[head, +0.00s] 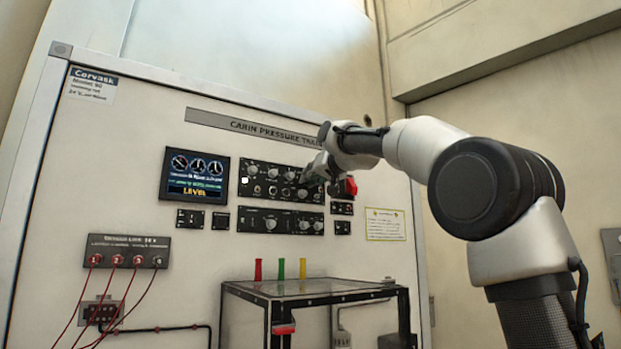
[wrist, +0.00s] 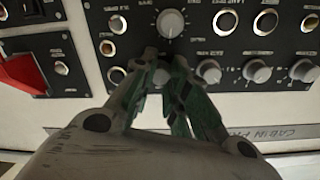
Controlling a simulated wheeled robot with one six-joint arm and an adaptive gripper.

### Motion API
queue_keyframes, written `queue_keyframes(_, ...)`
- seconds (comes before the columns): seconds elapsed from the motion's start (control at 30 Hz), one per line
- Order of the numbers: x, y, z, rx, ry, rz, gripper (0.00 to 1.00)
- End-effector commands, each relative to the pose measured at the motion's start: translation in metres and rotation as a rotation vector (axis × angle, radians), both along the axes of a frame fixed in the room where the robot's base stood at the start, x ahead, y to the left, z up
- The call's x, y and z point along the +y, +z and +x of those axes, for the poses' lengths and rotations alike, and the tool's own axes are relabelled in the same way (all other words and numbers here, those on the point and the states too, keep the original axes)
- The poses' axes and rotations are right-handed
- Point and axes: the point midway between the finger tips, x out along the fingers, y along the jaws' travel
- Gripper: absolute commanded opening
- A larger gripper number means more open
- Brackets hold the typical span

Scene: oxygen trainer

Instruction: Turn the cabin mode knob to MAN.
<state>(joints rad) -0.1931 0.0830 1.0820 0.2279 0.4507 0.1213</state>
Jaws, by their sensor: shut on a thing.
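The upper black control panel (head: 282,182) carries rows of grey knobs and small switches. My gripper (head: 306,177) reaches its right part from the right. In the wrist view, which shows the panel upside down, my gripper (wrist: 161,64) has its two fingers closed around a small knob (wrist: 160,77) in the panel's edge row. The fingers hide most of this knob, so its pointer and setting cannot be read. The labels are too small to tell which knob is the cabin mode knob or where MAN lies.
A larger knob (wrist: 170,23) sits close to the fingertips, and another knob (wrist: 208,71) stands beside them. A red switch guard (head: 350,186) is right of the panel. Below stands a black-framed table (head: 330,291) with red, green and yellow pieces.

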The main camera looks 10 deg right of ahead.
Motion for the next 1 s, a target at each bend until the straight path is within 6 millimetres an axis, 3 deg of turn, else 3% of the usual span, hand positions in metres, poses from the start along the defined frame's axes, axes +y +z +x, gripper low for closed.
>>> queue_keyframes(0.6,-0.0003,-0.0023,0.0010,0.174,0.000,0.517,0.00)
queue_keyframes(1.0,-0.0003,-0.0022,0.0009,0.230,-0.001,0.689,0.00)
